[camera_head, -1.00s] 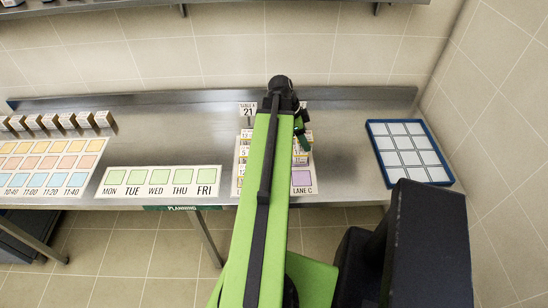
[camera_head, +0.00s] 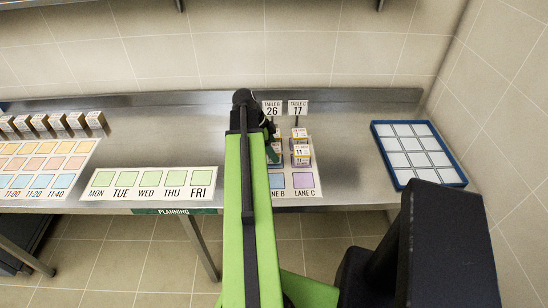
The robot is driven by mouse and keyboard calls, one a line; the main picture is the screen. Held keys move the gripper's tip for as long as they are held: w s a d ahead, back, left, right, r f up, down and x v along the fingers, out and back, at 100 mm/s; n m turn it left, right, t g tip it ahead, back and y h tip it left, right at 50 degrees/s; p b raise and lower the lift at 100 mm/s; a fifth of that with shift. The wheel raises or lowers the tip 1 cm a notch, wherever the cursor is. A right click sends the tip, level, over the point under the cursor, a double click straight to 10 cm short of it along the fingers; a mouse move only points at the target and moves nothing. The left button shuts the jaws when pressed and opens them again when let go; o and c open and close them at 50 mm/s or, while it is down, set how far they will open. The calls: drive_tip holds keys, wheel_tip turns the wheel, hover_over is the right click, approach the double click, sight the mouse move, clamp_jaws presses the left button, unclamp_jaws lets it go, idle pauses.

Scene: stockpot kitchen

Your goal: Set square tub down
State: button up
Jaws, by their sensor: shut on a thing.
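My green arm reaches forward over the steel bench, and my gripper (camera_head: 272,148) is at its far end, above the lane board (camera_head: 312,204). Only a dark part of the gripper shows; the arm covers most of it. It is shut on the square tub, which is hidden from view. The arm hides the left part of the board. I cannot tell the tub's height above it.
Number signs 26 (camera_head: 272,108) and 17 (camera_head: 298,107) stand behind the board. A blue-framed tray (camera_head: 466,184) of pale squares is at right. A weekday card (camera_head: 150,183), a time chart (camera_head: 38,170) and a row of small boxes (camera_head: 57,122) lie left. Bare bench (camera_head: 175,135) lies between.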

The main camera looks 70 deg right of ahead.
drive_tip(key=shift+f, duration=0.8)
drive_tip(key=shift+r, duration=0.25)
drive_tip(key=shift+f, duration=0.25)
drive_tip(key=o, duration=1.5)
drive_tip(key=shift+r, duration=0.1)
drive_tip(key=shift+r, duration=0.3)
drive_tip(key=p+v, duration=1.1)
drive_tip(key=shift+w+r, duration=0.15)
drive_tip(key=shift+r, duration=0.15)
